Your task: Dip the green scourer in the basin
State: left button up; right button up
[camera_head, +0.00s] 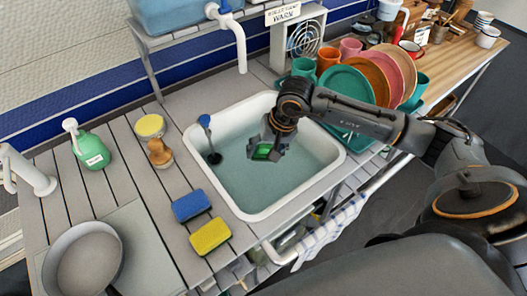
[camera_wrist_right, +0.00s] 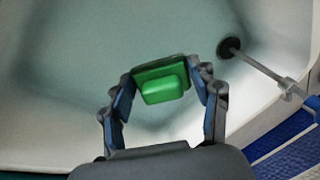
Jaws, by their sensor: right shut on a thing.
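The green scourer (camera_head: 262,151) is held in my right gripper (camera_head: 264,150) over the white basin (camera_head: 232,203). In the right wrist view the scourer (camera_wrist_right: 163,82) sits between the two fingers of my right gripper (camera_wrist_right: 165,85), which are shut on its sides. The basin (camera_wrist_right: 60,140) holds water and lies behind the scourer in that view. I cannot tell whether the scourer touches the water. My left gripper is not in either view.
A blue-handled plunger-like tool (camera_head: 205,122) stands in the basin's left side. A blue sponge (camera_head: 191,205) and a yellow sponge (camera_head: 210,236) lie on the slats left of the basin. Coloured plates (camera_head: 345,92) stand in a rack on the right. A tap pipe (camera_head: 241,50) hangs behind.

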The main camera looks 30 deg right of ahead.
aim_at(265, 149)
jog(key=shift+r+p, duration=2.2)
jog(key=shift+r, duration=2.95)
notch_tip(265, 149, up, 4)
jog(key=shift+p, duration=0.8)
